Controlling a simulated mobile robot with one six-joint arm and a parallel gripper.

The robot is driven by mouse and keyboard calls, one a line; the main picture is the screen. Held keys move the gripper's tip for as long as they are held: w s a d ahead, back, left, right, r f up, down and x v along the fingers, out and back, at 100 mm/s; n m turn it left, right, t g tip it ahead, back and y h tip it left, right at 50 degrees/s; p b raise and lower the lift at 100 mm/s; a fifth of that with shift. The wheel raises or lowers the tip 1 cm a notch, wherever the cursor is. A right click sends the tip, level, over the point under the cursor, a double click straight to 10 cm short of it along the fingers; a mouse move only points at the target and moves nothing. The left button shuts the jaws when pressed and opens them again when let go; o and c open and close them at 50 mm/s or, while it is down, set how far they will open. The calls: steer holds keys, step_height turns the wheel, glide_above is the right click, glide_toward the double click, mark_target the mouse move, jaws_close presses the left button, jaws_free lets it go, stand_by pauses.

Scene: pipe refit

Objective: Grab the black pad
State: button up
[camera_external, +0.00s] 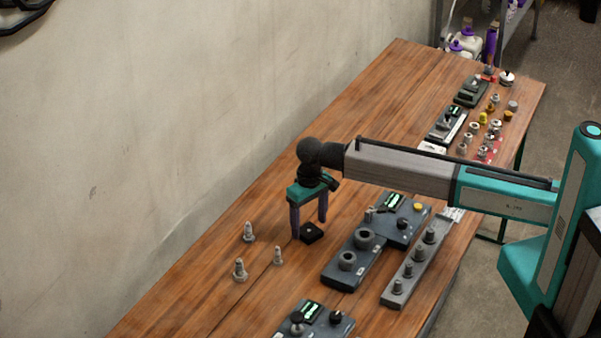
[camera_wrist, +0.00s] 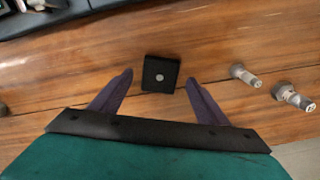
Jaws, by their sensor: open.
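The black pad (camera_external: 312,233) is a small square block lying flat on the wooden table. In the wrist view the black pad (camera_wrist: 160,74) shows a light round spot at its middle. My gripper (camera_external: 309,230) points down over the table, right by the pad. In the wrist view my gripper (camera_wrist: 158,76) has its two dark purple fingers spread apart, with the pad showing between and just beyond their tips. Nothing is held. Whether the fingertips are level with the pad is hard to tell.
Several grey metal fittings (camera_external: 240,270) stand to the left of the pad. A dark device with round sockets (camera_external: 343,262) stands close on its right, with a grey rail of fittings (camera_external: 416,264) beyond. Another device (camera_external: 314,321) is at the front. Bare wood (camera_external: 200,290) lies at the left.

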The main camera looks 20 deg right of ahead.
steer(key=shift+f, duration=0.9)
steer(key=shift+c, duration=0.5)
steer(key=c, duration=1.1)
